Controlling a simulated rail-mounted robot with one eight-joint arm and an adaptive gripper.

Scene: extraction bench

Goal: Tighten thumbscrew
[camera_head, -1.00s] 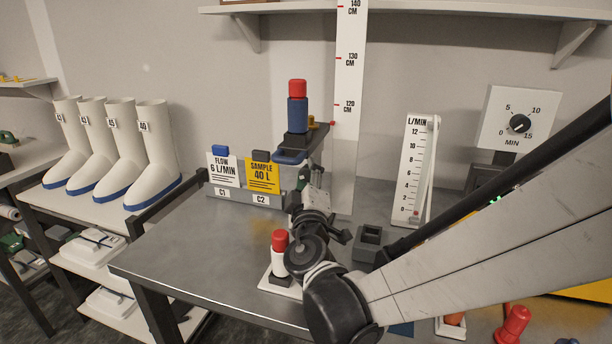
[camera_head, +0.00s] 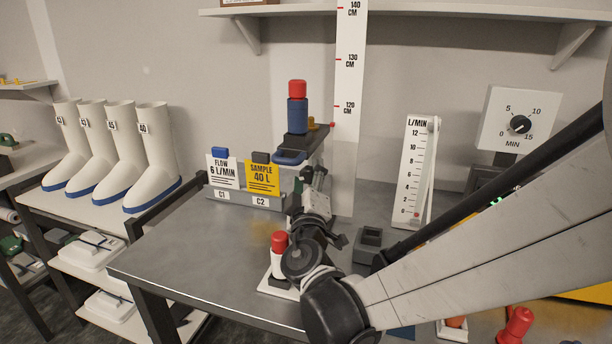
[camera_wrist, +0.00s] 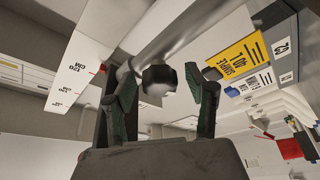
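In the wrist view the black thumbscrew knob (camera_wrist: 158,80) sits beside a grey metal pole (camera_wrist: 185,32). My gripper (camera_wrist: 158,85) is open, with one dark green-padded finger on each side of the knob. Gaps show between the knob and both fingers, so I see no grip on it. In the head view my gripper (camera_head: 314,176) is below the bracket that holds a blue and red cylinder (camera_head: 297,108). The thumbscrew cannot be made out there.
A height scale (camera_head: 349,75) stands right behind my gripper. A flow gauge (camera_head: 415,170) and a dark square holder (camera_head: 369,242) are to the right. Signs in a grey rack (camera_head: 230,197) are to the left. A red-capped white bottle (camera_head: 278,262) stands close to my wrist.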

